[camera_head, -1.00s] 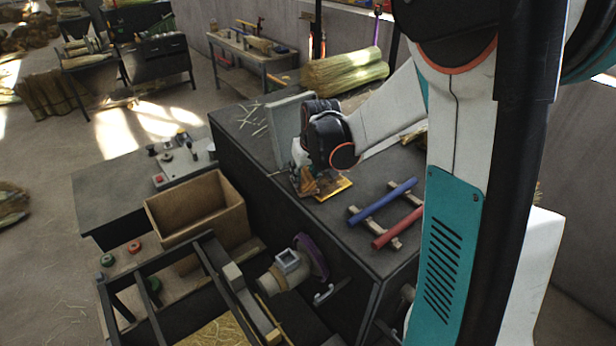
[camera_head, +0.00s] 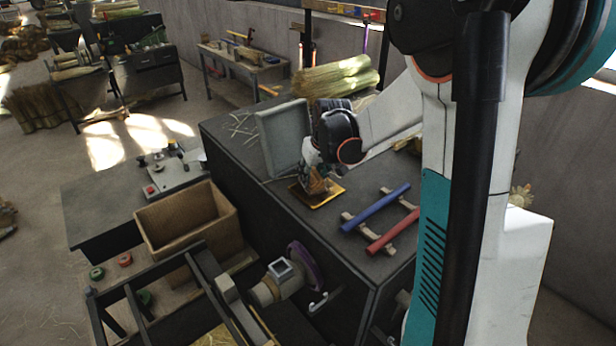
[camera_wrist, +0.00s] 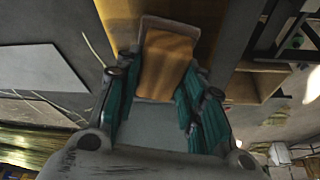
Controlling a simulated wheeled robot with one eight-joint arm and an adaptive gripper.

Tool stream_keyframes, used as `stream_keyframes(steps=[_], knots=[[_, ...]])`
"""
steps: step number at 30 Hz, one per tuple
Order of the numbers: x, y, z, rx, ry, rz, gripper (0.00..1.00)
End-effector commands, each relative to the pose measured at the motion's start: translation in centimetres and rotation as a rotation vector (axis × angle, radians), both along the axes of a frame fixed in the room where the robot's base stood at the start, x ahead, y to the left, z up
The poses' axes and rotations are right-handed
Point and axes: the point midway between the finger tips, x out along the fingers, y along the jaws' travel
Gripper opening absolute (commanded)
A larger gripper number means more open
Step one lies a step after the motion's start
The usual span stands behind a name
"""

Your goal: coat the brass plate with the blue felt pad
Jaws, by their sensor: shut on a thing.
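The brass plate (camera_head: 316,202) lies flat on the dark bench top, partly covered by my gripper (camera_head: 315,180). In the wrist view the plate (camera_wrist: 205,35) spreads behind the fingertips. My gripper (camera_wrist: 163,72) is shut on an orange-brown block with a pale rim (camera_wrist: 166,58), held between its teal fingers. No blue shows on this block, and its underside is hidden. The block is over the plate; I cannot tell whether they touch. A blue bar (camera_head: 378,208) lies on a wooden rack right of the plate.
A red bar (camera_head: 394,236) lies beside the blue one. A grey upright panel (camera_head: 283,138) stands behind and left of my gripper. Straw bundles (camera_head: 335,76) lie at the back. An open wooden box (camera_head: 187,220) stands below left. Bench top left of the plate is clear.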

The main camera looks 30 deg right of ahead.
Motion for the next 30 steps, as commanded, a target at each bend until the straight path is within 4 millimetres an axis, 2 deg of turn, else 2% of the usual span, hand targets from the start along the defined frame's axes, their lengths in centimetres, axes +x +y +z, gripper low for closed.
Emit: stream_keyframes(steps=[6, 14, 24, 30], knots=[[0.3, -1.7, 0.0, 0.000, 0.001, -0.001, 0.17], [0.5, -2.6, 0.1, 0.001, 0.000, -0.002, 0.17], [1.0, -5.2, 0.1, 0.001, 0.001, -0.002, 0.17], [1.1, -5.8, 0.1, 0.000, 0.000, -0.001, 0.17]])
